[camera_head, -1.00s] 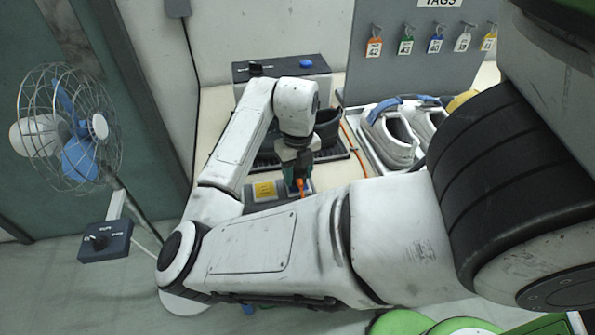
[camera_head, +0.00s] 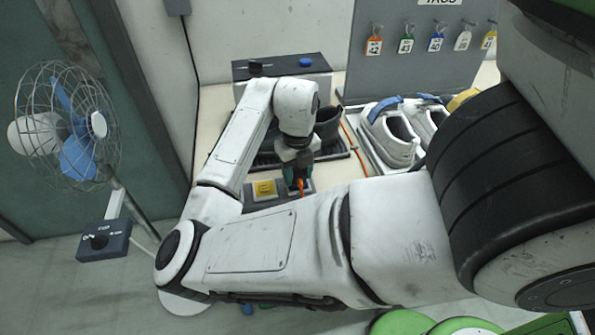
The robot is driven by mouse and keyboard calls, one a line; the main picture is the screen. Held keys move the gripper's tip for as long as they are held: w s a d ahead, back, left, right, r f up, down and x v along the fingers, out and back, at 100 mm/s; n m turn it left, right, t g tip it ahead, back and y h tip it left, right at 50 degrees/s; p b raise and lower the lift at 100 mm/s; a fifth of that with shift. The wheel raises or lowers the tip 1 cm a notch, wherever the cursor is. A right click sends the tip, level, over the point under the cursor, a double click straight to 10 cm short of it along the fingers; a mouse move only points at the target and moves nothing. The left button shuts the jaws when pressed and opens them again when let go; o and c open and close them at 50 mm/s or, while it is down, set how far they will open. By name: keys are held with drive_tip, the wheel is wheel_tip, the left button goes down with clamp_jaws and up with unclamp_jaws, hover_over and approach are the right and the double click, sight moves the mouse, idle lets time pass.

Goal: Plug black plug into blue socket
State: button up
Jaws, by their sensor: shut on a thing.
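My gripper (camera_head: 298,183), with dark teal fingers, points down over the right part of a low grey socket block. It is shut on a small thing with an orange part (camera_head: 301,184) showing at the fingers. I take this to be the black plug with its cord; its black body cannot be made out. The block's yellow socket (camera_head: 264,188) shows just left of the gripper. The blue socket cannot be made out; the gripper covers that part of the block. Whether the plug is in a socket cannot be told.
A dark tray (camera_head: 337,150) with a black shoe (camera_head: 328,122) lies behind the gripper. An orange cord (camera_head: 353,146) runs along its right side. White shoes (camera_head: 388,140) stand further right. A dark control box (camera_head: 300,66) is at the back. A fan (camera_head: 75,125) stands left.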

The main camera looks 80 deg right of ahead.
drive_tip(key=shift+f+b, duration=0.35)
drive_tip(key=shift+f, duration=0.1)
idle(0.3)
drive_tip(key=o, duration=1.2)
drive_tip(key=shift+c, duration=0.2)
wheel_tip(320, 180, up, 11)
drive_tip(key=shift+f, duration=0.1)
drive_tip(key=shift+s, duration=0.1)
